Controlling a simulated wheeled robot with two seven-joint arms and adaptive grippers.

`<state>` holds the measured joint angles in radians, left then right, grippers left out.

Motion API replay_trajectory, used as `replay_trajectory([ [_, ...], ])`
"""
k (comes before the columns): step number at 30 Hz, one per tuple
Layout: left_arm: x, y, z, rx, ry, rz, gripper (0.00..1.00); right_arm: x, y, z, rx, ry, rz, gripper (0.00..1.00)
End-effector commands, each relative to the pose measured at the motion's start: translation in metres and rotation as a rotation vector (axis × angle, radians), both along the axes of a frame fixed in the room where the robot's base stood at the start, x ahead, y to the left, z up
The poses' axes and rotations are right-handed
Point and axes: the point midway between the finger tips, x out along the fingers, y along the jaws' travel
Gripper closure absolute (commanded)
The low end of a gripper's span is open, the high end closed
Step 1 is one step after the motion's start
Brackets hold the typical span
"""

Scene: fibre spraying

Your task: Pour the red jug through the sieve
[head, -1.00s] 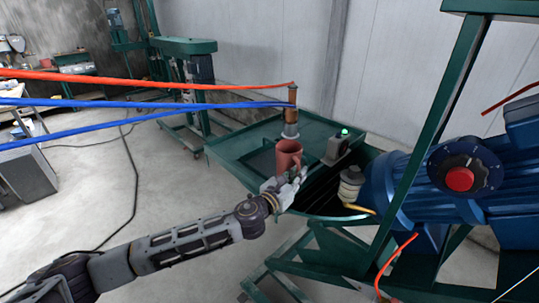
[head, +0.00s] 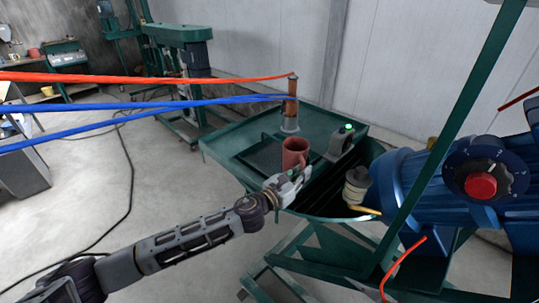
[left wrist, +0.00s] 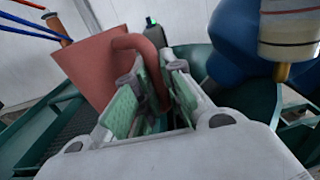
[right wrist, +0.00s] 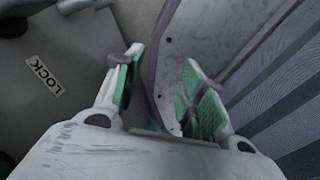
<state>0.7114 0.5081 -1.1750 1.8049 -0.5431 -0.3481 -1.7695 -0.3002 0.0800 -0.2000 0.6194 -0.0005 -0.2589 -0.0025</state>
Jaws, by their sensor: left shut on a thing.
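The red jug (head: 294,155) is held by its handle in my left gripper (head: 296,180), over the right part of a green tray (head: 335,121). It looks about upright in the head view. The left wrist view shows the jug (left wrist: 92,62) with its handle between the fingers (left wrist: 152,95); its inside is hidden. A dark mesh panel (head: 258,156), which looks like the sieve, is set in the tray left of the jug. The jug hides part of it. My right gripper (right wrist: 160,85) shows only in the right wrist view, fingers apart and empty.
A copper-coloured post (head: 290,108) with red and blue strands stands behind the jug. A small box with a green button (head: 345,139) is right of it. A blue motor (head: 450,180) and green frame (head: 455,135) crowd the right. Floor on the left is mostly open.

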Motion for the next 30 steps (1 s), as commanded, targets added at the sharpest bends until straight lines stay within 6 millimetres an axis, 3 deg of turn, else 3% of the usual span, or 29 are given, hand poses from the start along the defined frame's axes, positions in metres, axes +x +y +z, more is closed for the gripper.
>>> replay_trajectory([
  [6,-0.0013,-0.0019,0.0033,-0.002,-0.005,-0.011,1.00,0.0094,0.0020,0.0008,0.009,-0.041,-0.001,0.60],
  [18,-0.0009,-0.0016,0.0037,-0.008,0.001,-0.011,1.00,0.0091,0.0020,0.0008,0.009,-0.039,-0.002,0.60],
  [30,0.0051,0.0038,0.0095,-0.108,0.113,-0.010,1.00,0.0090,0.0021,0.0022,0.009,-0.039,-0.002,0.60],
])
